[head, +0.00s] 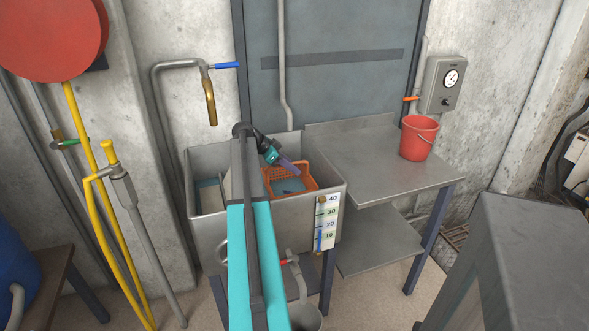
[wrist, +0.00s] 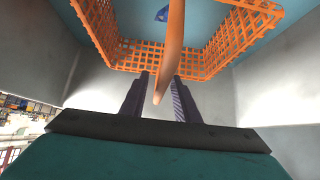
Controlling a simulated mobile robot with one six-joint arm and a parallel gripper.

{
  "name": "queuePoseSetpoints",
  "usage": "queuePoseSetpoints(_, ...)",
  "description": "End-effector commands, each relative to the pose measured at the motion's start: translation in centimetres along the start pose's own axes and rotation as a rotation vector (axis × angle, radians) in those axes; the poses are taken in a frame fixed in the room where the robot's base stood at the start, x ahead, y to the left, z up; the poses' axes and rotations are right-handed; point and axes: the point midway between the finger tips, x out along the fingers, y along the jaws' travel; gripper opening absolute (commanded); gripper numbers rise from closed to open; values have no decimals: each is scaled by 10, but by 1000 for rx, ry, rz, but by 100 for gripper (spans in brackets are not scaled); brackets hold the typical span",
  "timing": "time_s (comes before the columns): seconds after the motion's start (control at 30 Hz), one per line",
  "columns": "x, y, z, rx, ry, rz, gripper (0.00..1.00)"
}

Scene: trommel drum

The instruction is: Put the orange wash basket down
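The orange wash basket (head: 287,181) is a lattice-walled basket inside the grey sink (head: 215,228), towards its right side. In the wrist view, the basket (wrist: 232,48) is ahead of my gripper, with its orange handle (wrist: 172,45) running towards me. A small blue item (wrist: 162,14) shows inside it. My gripper (wrist: 160,80) has its two dark fingers apart on either side of the handle's near end, with gaps visible beside it. In the head view, my gripper (head: 290,167) reaches down at the basket. The basket's underside is hidden.
A grey steel side table (head: 370,165) stands right of the sink, with a red bucket (head: 419,138) on it. A brass tap (head: 211,100) hangs over the sink's left part. A level scale (head: 326,223) is on the sink's front. A grey cabinet (head: 520,260) stands at front right.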

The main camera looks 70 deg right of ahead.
Motion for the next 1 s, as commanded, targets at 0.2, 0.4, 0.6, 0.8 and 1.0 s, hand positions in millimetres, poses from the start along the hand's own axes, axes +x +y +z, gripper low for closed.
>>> queuePoseSetpoints(0.2, -30, 0, 0, 0, 1, -2, 28)
queuePoseSetpoints(0.4, -52, 0, 0, -1, 1, -2, 28)
queuePoseSetpoints(0.6, -59, 0, 0, -1, 0, 0, 28)
queuePoseSetpoints(0.8, -59, 0, 1, -1, 0, 0, 28)
queuePoseSetpoints(1.0, -59, 0, 1, -1, 0, 0, 28)
